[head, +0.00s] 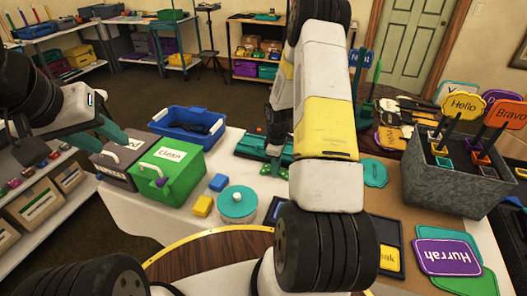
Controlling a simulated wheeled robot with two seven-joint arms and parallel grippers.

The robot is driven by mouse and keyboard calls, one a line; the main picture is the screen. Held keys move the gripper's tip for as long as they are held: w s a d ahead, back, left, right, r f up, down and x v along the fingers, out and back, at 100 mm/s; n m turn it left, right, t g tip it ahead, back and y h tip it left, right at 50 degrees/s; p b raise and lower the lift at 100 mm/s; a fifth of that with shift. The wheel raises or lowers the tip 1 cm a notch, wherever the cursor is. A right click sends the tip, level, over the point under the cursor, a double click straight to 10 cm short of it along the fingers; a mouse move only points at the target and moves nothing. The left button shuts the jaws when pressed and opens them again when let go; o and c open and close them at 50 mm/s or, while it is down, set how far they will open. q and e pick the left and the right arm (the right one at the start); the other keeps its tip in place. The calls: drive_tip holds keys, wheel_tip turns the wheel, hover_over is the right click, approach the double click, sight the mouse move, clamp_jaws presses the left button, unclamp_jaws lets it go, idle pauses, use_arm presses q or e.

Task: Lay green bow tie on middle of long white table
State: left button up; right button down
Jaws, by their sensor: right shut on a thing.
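The long white table (226,162) runs across the middle of the head view. My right arm crosses it and hides much of its centre. My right gripper (275,158) points down over the table and is shut on a small green thing, apparently the green bow tie (273,170). The arm partly covers both, and I cannot tell whether the bow tie touches the table. My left gripper (106,140) is at the left, near the grey and green bins, with its teal fingers apart and nothing between them.
A teal case (255,146) lies behind the bow tie. A grey sign bin (445,190) stands right.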

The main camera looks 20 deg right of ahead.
drive_tip(key=shift+f, duration=0.1)
drive_tip(key=c, duration=1.5)
unclamp_jaws()
wheel_tip(320, 180, up, 22)
drive_tip(key=s+a+m+t, duration=0.1)
drive_tip(key=s+a+m, duration=0.1)
drive_tip(key=a, duration=0.1)
drive_tip(key=s+a+r+m+t, duration=0.1)
drive_tip(key=s+a+r+m, duration=0.1)
drive_tip(key=s+r, duration=0.4)
drive_tip(key=s+a+r+m+t+y, duration=0.1)
drive_tip(key=s+a+r+m+t, duration=0.1)
drive_tip(key=s+r, duration=0.4)
drive_tip(key=s+a+r+m+t+y, duration=0.1)
drive_tip(key=s+a+r+m, duration=0.3)
drive_tip(key=s, duration=0.6)
drive_tip(key=shift+a+r+t, duration=0.6)
drive_tip(key=shift+a+r, duration=0.4)
drive_tip(key=shift+a, duration=0.1)
